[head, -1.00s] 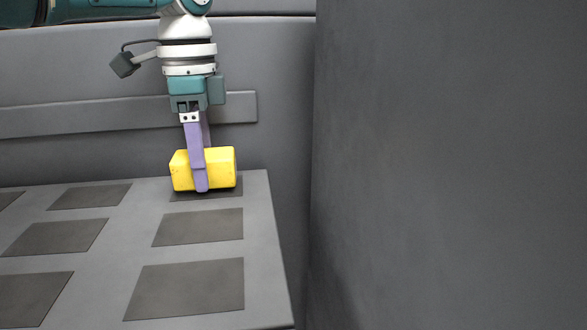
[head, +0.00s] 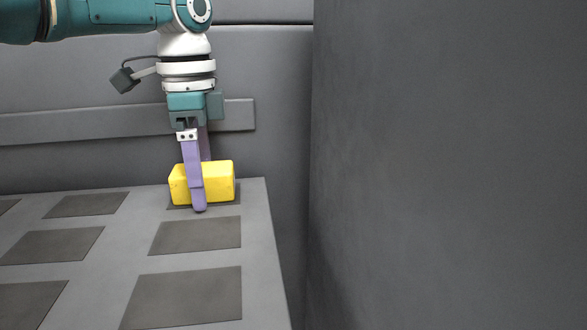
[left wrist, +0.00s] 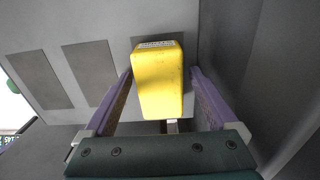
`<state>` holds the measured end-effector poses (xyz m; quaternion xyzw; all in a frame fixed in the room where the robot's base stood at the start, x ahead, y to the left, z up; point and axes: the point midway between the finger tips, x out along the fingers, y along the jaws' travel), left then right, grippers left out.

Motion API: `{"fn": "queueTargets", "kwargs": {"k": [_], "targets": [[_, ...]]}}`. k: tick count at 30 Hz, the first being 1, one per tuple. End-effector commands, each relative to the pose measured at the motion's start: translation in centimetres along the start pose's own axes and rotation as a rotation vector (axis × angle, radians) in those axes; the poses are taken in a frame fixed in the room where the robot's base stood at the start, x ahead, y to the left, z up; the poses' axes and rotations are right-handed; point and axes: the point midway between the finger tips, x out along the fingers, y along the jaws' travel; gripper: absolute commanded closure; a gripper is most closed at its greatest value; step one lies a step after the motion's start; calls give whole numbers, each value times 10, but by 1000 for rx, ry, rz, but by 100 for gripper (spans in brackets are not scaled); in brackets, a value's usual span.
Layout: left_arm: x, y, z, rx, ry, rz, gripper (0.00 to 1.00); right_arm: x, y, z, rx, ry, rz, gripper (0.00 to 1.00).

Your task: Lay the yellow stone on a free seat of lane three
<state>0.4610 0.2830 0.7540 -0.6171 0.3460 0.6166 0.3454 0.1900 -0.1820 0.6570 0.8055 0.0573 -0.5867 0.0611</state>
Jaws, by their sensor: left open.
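The yellow stone (head: 220,181) is a block lying on the far dark seat (head: 174,206) of the rightmost row of seats in the head view. In the left wrist view the stone (left wrist: 157,85) lies between my fingers, with a gap on each side. My left gripper (head: 203,180) is open around the stone, with its purple fingers pointing down. The near finger hides part of the stone, and the far finger is mostly hidden behind it. My right gripper is not in view.
The grey slab (head: 255,235) carries several dark square seats. The two nearer seats of the right row, the middle one (head: 197,235) and the near one (head: 185,296), are bare. A grey wall (head: 450,165) rises on the right, and a padded wall (head: 270,100) stands behind.

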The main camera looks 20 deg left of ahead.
Motion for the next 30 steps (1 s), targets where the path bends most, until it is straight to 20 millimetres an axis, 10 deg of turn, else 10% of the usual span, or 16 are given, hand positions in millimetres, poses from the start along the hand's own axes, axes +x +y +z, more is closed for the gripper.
{"fn": "queueTargets", "kwargs": {"k": [18,30], "targets": [[-112,0,0,0,1,-1,8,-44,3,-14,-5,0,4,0],[-123,0,0,0,0,0,8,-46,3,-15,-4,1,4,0]]}}
